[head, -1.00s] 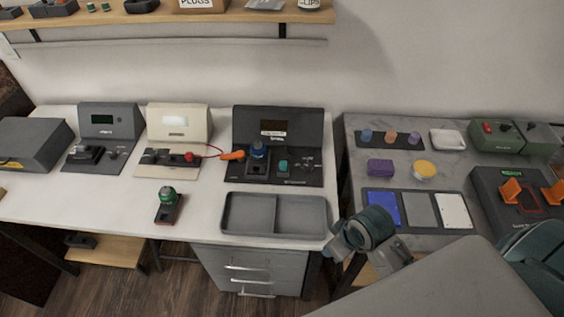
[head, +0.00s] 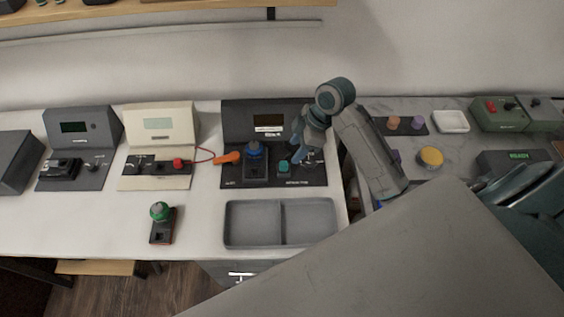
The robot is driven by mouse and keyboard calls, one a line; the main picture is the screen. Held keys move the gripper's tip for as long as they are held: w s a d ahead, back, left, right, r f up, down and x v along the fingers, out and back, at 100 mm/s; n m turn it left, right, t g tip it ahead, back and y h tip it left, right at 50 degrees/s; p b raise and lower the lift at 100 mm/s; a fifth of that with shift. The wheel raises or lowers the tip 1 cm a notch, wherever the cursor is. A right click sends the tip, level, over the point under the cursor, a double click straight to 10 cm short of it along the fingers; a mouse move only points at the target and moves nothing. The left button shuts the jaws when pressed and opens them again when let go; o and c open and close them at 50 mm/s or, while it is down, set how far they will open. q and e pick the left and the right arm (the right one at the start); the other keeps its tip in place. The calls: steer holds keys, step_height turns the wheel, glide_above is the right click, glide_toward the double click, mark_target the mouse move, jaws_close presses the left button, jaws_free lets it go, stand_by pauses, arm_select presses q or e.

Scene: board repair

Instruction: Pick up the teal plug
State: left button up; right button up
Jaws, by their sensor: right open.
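The teal plug (head: 284,166) is a small block seated on the flat front panel of the black device (head: 234,119). My right gripper (head: 306,162) has come in from the right over that panel. Its open jaws point down just right of the plug, by the small metal parts at the panel's right side. Whether the fingers touch anything there is too small to tell. The plug is outside the jaws as far as I can see. My left gripper is not in view.
A blue-topped part (head: 254,150) stands left of the plug, and an orange-handled probe (head: 227,158) lies beside it with a red wire. A grey two-part tray (head: 309,243) lies in front and looks empty. A green-topped part (head: 160,212) stands left.

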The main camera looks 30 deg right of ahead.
mark_target(284, 164)
steer(key=p+x, duration=0.1)
steer(key=x, duration=0.6)
steer(key=shift+w+p, duration=0.1)
steer(key=shift+p, duration=0.25)
steer(key=shift+a+f, duration=0.1)
steer(key=shift+f, duration=0.25)
steer(key=shift+w+f, duration=0.1)
steer(key=shift+c, duration=0.5)
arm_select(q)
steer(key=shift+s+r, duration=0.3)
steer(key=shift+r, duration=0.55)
arm_select(e)
jaws_close()
